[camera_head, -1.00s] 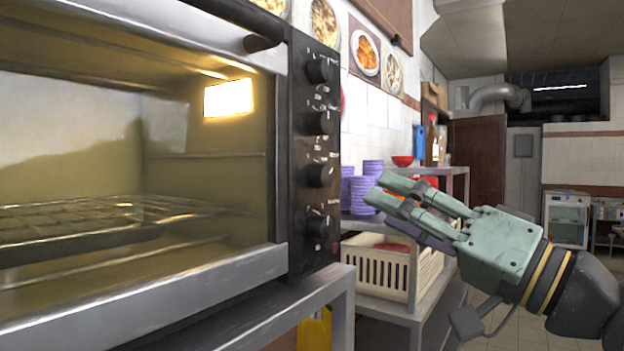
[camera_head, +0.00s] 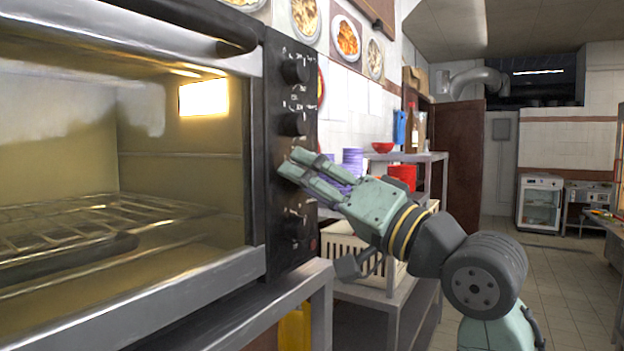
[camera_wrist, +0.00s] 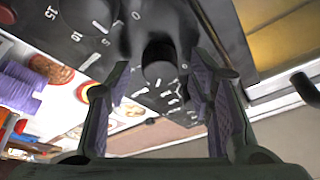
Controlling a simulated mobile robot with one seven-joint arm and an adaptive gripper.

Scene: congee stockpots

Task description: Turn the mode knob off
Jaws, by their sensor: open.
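The oven's black control panel (camera_head: 278,190) carries a column of round black knobs. The top knob (camera_head: 294,71), the second knob (camera_head: 293,123) and the bottom knob (camera_head: 298,225) show in the head view. My gripper (camera_head: 291,166) is at the panel, between the second and bottom knobs, and hides the spot there. In the wrist view a black knob (camera_wrist: 157,66) sits between my two spread fingers, with white marks beside it. A numbered knob (camera_wrist: 84,12) is at the upper left. My gripper is open. I cannot tell whether the fingers touch the knob.
The oven interior lamp (camera_head: 203,97) glows, and a wire rack (camera_head: 120,215) is inside. The door handle (camera_head: 215,35) juts out near the top of the panel. A shelf with purple bowls (camera_head: 352,160) and a cream crate (camera_head: 342,240) stands behind my gripper. The aisle floor at right is clear.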

